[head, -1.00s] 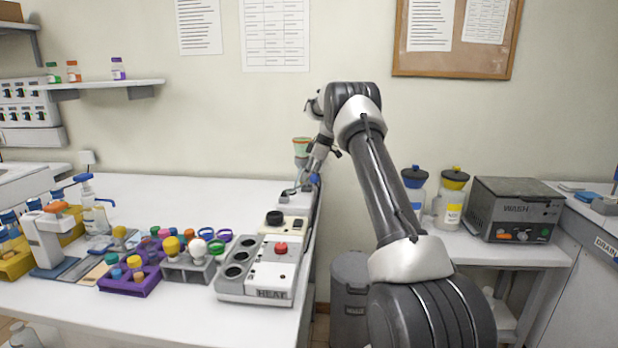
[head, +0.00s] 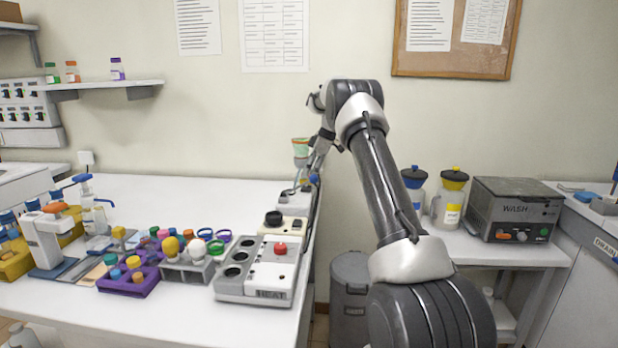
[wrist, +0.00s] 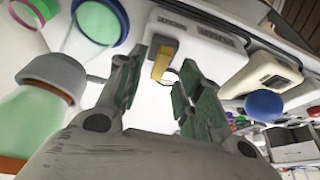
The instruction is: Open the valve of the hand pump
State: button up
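My gripper (wrist: 160,78) is open in the wrist view, its two dark green-padded fingers spread apart. A small yellow part (wrist: 163,60) that looks like a lever shows between and just beyond the fingertips, in front of a white block (wrist: 197,47). I cannot tell whether a finger touches it. In the head view my gripper (head: 307,180) is at the bench's far right corner, small and partly hidden by my wrist. The pump's outline is unclear there.
A grey-capped flask with green contents (wrist: 42,105) is close on the left of my gripper; a funnel-like vessel (head: 301,150) stands there in the head view. The heater block (head: 262,272) and tube racks (head: 187,267) are nearer. The bench's back middle (head: 190,200) is clear.

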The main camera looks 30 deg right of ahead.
jog(key=v, duration=0.9)
jog(key=shift+d+r, duration=0.15)
jog(key=shift+r, duration=0.1)
jog(key=shift+s, duration=0.15)
jog(key=s+a+r+m+h, duration=0.1)
jog(key=s+a+r+m, duration=0.2)
jog(key=s+a+r, duration=0.65)
jog(key=s+a+r+m+h, duration=0.1)
jog(key=s+a+r+m, duration=0.1)
jog(key=s, duration=0.5)
jog(key=s+a+r+m, duration=0.1)
jog(key=s+a+r, duration=0.15)
jog(key=s, duration=0.45)
jog(key=s+a+f+m, duration=0.1)
jog(key=s+f, duration=0.2)
jog(key=s, duration=0.5)
jog(key=s+a+f+m+t+h, duration=0.1)
jog(key=s+f, duration=0.3)
jog(key=s, duration=0.5)
jog(key=s+a+f+m+t, duration=0.1)
jog(key=s+a+f+m, duration=0.1)
jog(key=s, duration=0.7)
notch_tip(320, 180, down, 2)
jog(key=shift+f+m+h, duration=0.1)
jog(key=shift+m+h, duration=0.2)
jog(key=shift+m, duration=0.4)
